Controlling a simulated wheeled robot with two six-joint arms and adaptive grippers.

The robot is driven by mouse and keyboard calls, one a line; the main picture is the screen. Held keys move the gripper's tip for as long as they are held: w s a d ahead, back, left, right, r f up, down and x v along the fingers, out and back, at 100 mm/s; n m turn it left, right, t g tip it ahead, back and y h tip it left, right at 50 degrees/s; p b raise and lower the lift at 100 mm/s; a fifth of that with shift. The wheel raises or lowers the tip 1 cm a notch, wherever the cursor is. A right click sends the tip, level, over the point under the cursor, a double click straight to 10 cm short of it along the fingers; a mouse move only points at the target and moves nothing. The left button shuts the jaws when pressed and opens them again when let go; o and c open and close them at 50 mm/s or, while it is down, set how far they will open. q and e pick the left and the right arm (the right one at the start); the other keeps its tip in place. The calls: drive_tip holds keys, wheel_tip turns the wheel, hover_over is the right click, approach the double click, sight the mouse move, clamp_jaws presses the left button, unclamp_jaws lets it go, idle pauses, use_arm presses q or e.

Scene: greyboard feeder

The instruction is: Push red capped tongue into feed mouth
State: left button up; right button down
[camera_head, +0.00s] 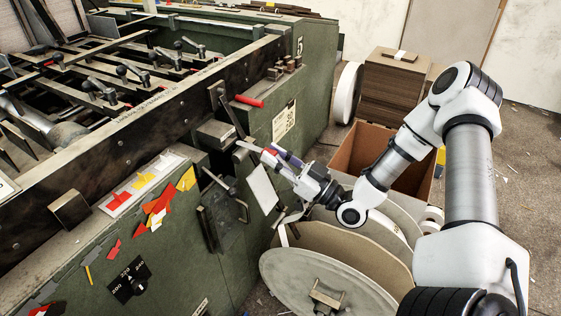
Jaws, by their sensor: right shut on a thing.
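My right gripper (275,154) reaches in from the right to the front face of the green machine. It is shut on the red capped tongue. The tongue's pale, flat strip (247,146) points left out of the jaws, and a bit of its red cap (270,150) shows between the fingers. The strip's tip is close to the feed mouth (229,141), beside a grey metal block (213,134). I cannot tell whether the tip is inside the mouth or just in front of it. My left gripper is not in view.
A red-handled lever (249,102) sticks out just above the feed mouth. A white card (263,189) hangs below my gripper. A large reel (335,275) stands below, and an open cardboard box (357,147) is behind my arm. Coloured tags (157,203) cover the machine's left ledge.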

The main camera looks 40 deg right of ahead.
sight(240, 144)
drive_tip(key=shift+w+a+f+b, duration=0.1)
drive_tip(key=shift+w+a+b, duration=0.15)
drive_tip(key=shift+w+b, duration=0.4)
drive_tip(key=shift+w+a+f+b, duration=0.1)
drive_tip(key=shift+w+a+b, duration=0.2)
drive_tip(key=shift+w+b, duration=0.35)
drive_tip(key=shift+w+a+f+b, duration=0.1)
drive_tip(key=shift+w+a+b, duration=0.15)
drive_tip(key=shift+w+b, duration=0.35)
drive_tip(key=shift+w+a+b, duration=0.3)
drive_tip(key=shift+w+b, duration=0.3)
drive_tip(key=shift+w, duration=0.05)
drive_tip(key=shift+w+a+b, duration=0.25)
drive_tip(key=shift+w+b, duration=0.35)
drive_tip(key=shift+w+a+b, duration=0.15)
drive_tip(key=shift+w+b, duration=0.3)
drive_tip(key=shift+w, duration=0.05)
drive_tip(key=c, duration=0.9)
unclamp_jaws()
drive_tip(key=shift+c, duration=0.2)
